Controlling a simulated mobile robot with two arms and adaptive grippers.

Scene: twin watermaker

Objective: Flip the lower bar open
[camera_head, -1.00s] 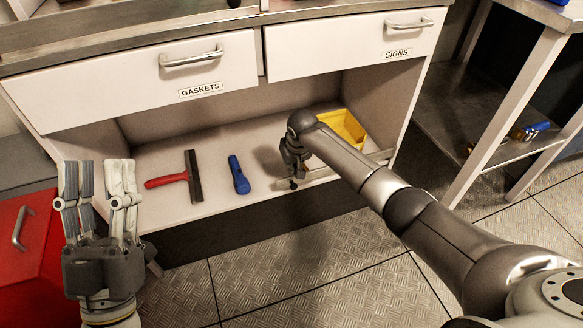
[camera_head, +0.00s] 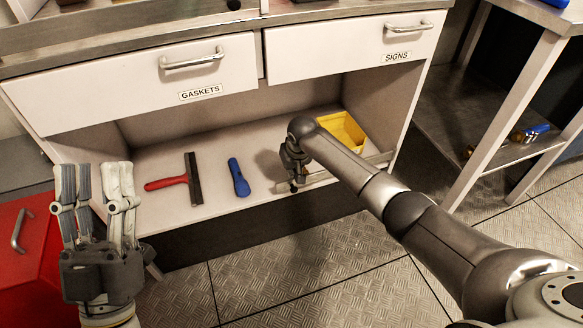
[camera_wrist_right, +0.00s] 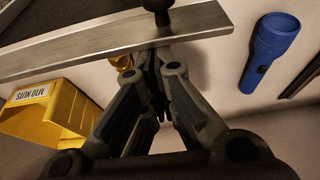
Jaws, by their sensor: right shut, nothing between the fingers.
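The lower bar (camera_head: 378,159) is a pale metal strip along the front of the open shelf, partly hidden behind my right arm. In the right wrist view the bar (camera_wrist_right: 60,58) runs across the upper left, with a dark round knob (camera_wrist_right: 157,5) near its right part. My right gripper (camera_head: 294,186) is at the bar's left part in the head view. Its fingers (camera_wrist_right: 158,58) are shut and empty, with tips close to the bar's edge below the knob; I cannot tell whether they touch. My left gripper (camera_head: 98,170) is open and empty at the lower left, fingers upward.
A yellow bin (camera_head: 345,128) stands behind the bar. A blue flashlight (camera_head: 238,178) and a red-handled squeegee (camera_head: 168,182) lie on the shelf to the left. Two closed drawers (camera_head: 130,85) hang above. A red cabinet (camera_head: 30,240) is at the left; the floor in front is clear.

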